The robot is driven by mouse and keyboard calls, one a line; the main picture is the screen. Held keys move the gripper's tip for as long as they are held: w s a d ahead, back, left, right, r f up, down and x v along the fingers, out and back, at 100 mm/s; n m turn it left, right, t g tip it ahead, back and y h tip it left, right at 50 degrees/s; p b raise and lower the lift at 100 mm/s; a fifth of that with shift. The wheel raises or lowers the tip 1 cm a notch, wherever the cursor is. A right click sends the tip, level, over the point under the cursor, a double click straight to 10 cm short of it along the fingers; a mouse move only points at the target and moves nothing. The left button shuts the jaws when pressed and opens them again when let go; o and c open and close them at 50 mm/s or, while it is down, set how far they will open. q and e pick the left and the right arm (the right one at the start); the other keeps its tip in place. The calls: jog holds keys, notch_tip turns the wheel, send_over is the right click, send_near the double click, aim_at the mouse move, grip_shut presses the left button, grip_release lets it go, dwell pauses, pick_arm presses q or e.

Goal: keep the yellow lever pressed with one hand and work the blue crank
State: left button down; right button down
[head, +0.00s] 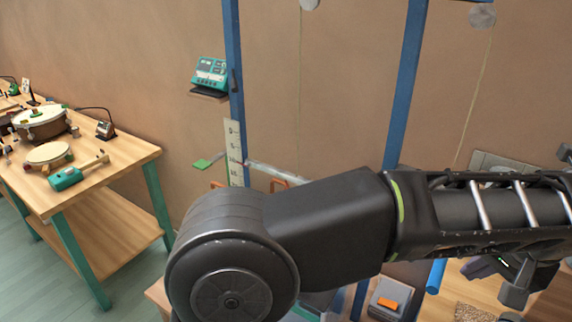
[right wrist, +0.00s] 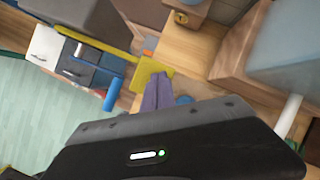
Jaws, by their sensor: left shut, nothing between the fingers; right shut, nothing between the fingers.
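In the right wrist view, the yellow lever's flat paddle (right wrist: 146,76) lies at upper middle. The purple fingers of my right gripper (right wrist: 157,84) are together at the paddle and overlap it; whether they touch it I cannot tell. The blue crank's handle (right wrist: 113,95) is left of them, apart from the fingers. In the head view, the blue handle (head: 436,276) shows below my black left arm. The arm hides the lever there.
A grey box with an orange top (head: 388,304) stands at the bottom of the head view. A workbench (head: 118,160) with drums and a green mallet (head: 70,178) is at the left. Blue posts (head: 405,85) rise behind my arm. A large grey block (right wrist: 285,50) fills the wrist view's upper right.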

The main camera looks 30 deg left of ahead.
dwell(0.5)
notch_tip(320, 180, up, 6)
jog(key=p, duration=0.5)
jog(key=shift+a+f, duration=0.1)
jog(key=shift+f, duration=0.15)
notch_tip(320, 180, up, 3)
jog(key=shift+f+p, duration=0.15)
jog(key=shift+p, duration=0.8)
